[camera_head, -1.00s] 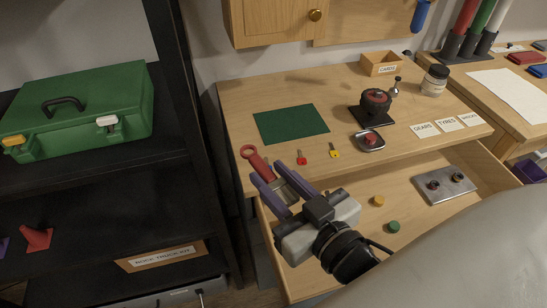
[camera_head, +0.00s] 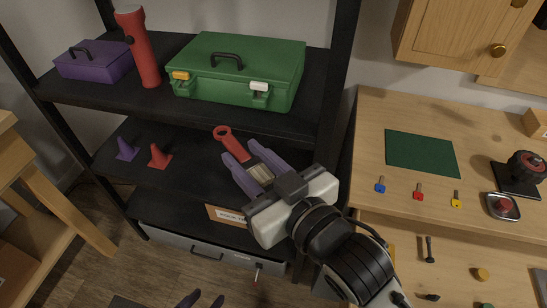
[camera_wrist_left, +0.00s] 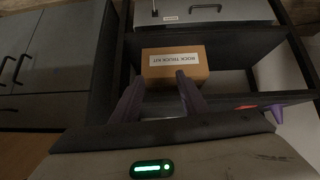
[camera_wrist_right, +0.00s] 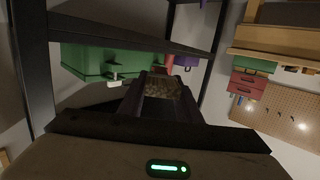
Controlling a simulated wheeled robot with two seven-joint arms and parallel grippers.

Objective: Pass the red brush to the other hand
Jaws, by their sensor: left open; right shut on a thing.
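The red brush (camera_head: 237,148) is in my right gripper (camera_head: 256,160), in front of the black shelf unit in the head view. Its red ringed handle points up and left, and its bristle block lies between the purple fingers. In the right wrist view the bristles (camera_wrist_right: 162,88) fill the gap between the fingers, with some red handle beyond. My left gripper (camera_head: 203,299) shows only its purple fingertips at the bottom of the head view, below and apart from the brush. In the left wrist view its fingers (camera_wrist_left: 159,90) are apart with nothing held between them.
The shelf unit (camera_head: 190,123) holds a green toolbox (camera_head: 240,72), a purple box (camera_head: 95,62), a red flashlight (camera_head: 138,48) and small cones. A rock truck kit box (camera_wrist_left: 176,65) sits low. The workbench (camera_head: 375,120) with keys stands right. A wooden stand is at left.

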